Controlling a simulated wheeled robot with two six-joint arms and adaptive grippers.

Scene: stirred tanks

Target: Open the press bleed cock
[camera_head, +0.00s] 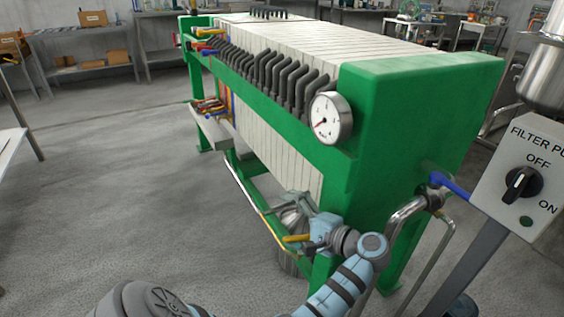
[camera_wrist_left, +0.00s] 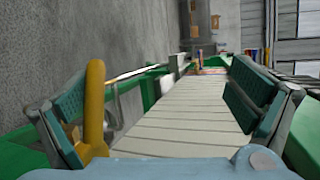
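A yellow lever (camera_head: 296,238), seemingly the bleed cock's handle, sticks out low at the near end of the green filter press (camera_head: 420,110). No label on it is readable. My left gripper (camera_head: 300,222) is at this lever, with its fingers apart. In the left wrist view the yellow lever (camera_wrist_left: 95,108) stands upright just inside the left finger, close to its pad. I cannot tell whether they touch. The right finger is well apart from the lever. The cock's body is hidden. My right gripper is in neither view.
A pressure gauge (camera_head: 330,118) sits on the press above. A blue-handled valve (camera_head: 448,185) on a bent pipe and a switch box (camera_head: 524,180) marked OFF and ON stand to the right. The floor (camera_head: 130,190) left of the press is clear.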

